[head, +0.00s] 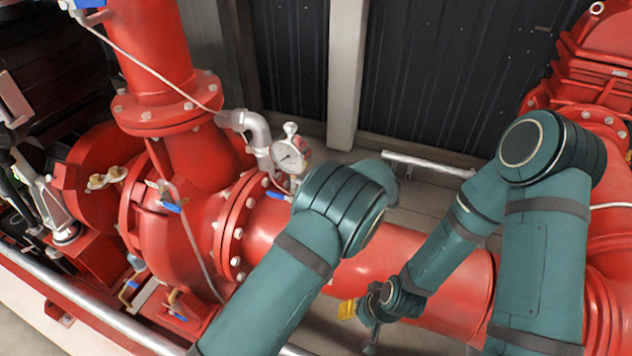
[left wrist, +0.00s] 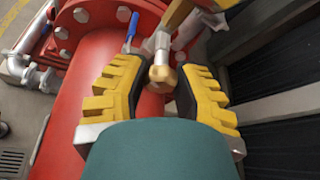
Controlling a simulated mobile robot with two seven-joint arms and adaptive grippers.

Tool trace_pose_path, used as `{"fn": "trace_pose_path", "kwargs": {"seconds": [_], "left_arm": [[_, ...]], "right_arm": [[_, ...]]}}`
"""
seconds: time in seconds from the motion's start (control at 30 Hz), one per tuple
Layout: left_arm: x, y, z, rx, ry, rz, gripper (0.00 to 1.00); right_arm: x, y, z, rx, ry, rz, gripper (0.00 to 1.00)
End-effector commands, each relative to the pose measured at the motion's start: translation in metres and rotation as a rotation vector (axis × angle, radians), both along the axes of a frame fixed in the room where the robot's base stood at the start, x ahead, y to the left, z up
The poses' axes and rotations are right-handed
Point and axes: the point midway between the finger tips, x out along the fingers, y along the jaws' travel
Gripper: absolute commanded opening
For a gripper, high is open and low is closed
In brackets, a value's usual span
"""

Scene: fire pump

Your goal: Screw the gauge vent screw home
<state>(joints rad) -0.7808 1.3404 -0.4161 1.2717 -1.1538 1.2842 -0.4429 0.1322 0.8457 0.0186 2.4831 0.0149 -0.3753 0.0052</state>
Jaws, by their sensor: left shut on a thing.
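The pressure gauge (head: 290,156), a white round dial with a pale knob on top, stands above the red pipe in the head view. My left gripper is hidden behind my own left wrist there, just right of the gauge. In the left wrist view my left gripper (left wrist: 164,92) has its yellow, black-padded fingers on both sides of a round brass knob, apparently the gauge vent screw (left wrist: 162,76), and is shut on it. A steel stem runs up from the knob. How deep its thread sits cannot be seen. My right gripper (head: 360,316) hangs low before the pipe, its jaws unclear.
A blue lever (head: 277,195) sits close to the gauge fitting. A bolted red flange (head: 237,230) is left of it and the large red pipe (head: 440,265) runs below. A dark ribbed wall (head: 440,70) and a pale post (head: 345,70) stand behind.

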Motion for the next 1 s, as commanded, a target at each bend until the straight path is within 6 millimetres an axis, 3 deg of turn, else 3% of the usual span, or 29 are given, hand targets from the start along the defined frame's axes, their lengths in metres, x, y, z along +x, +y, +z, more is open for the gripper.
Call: {"fn": "trace_pose_path", "kwargs": {"seconds": [0.43, 1.0], "left_arm": [[0.001, 0.002, 0.000, 0.162, 0.389, 0.004, 0.00], [0.000, 0.002, -0.002, 0.343, 0.826, 0.003, 0.00]], "right_arm": [[0.000, 0.000, 0.010, 0.002, 0.001, 0.001, 0.47], [0.000, 0.000, -0.008, -0.001, 0.001, 0.000, 0.47]]}}
